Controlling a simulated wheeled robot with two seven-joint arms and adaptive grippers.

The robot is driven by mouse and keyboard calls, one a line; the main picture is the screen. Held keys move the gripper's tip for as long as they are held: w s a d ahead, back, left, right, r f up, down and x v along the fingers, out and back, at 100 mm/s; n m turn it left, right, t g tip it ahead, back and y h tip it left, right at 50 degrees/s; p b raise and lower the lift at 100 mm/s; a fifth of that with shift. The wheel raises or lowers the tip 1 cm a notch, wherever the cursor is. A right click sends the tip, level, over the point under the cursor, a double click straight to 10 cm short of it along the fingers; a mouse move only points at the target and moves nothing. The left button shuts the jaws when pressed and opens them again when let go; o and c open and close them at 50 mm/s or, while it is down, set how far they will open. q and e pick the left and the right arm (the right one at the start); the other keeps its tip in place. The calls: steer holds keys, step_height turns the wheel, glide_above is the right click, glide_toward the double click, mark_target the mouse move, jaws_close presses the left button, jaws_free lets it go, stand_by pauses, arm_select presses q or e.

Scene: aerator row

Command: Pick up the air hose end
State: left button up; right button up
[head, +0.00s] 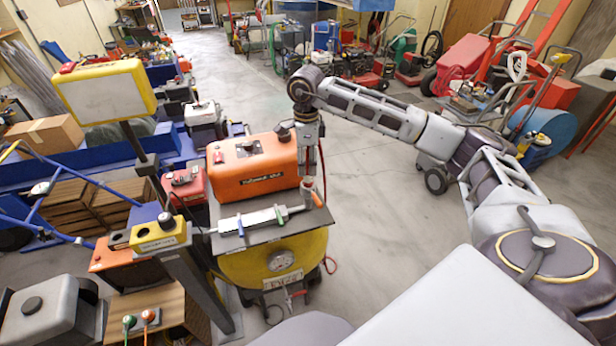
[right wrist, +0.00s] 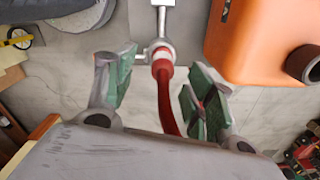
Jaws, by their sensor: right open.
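The air hose end (right wrist: 161,66) is a red hose with a pale collar, beside a grey metal fitting in the right wrist view. The red hose (right wrist: 168,105) runs from it towards my wrist, between the fingers. My right gripper (right wrist: 160,88) is open, with one green-padded finger on each side of the hose and visible gaps to both. In the head view my right gripper (head: 308,183) points down at the right end of a metal bar with blue and green levers (head: 252,220), and it partly hides the hose end. My left gripper is not in view.
An orange machine (head: 254,170) stands close to my right gripper, and it also shows in the right wrist view (right wrist: 262,40). The bar lies on a dark top over a yellow tank (head: 268,268). A yellow lamp (head: 105,92) stands left. Floor right of the tank is clear.

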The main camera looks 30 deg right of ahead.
mark_target(308, 176)
steer(key=shift+f, duration=0.5)
steer(key=shift+f, duration=0.1)
steer(key=shift+w+d+f+p, duration=0.1)
steer(key=shift+f+p, duration=0.15)
steer(key=shift+f, duration=0.4)
steer(key=shift+s+d+f+p, duration=0.15)
steer(key=shift+f+p, duration=0.15)
steer(key=shift+f, duration=0.35)
steer(key=shift+w+d+f+p, duration=0.15)
steer(key=shift+f+p, duration=0.1)
steer(key=shift+f, duration=0.95)
steer(key=shift+a, duration=0.1)
steer(key=shift+c, duration=0.2)
jaws_close()
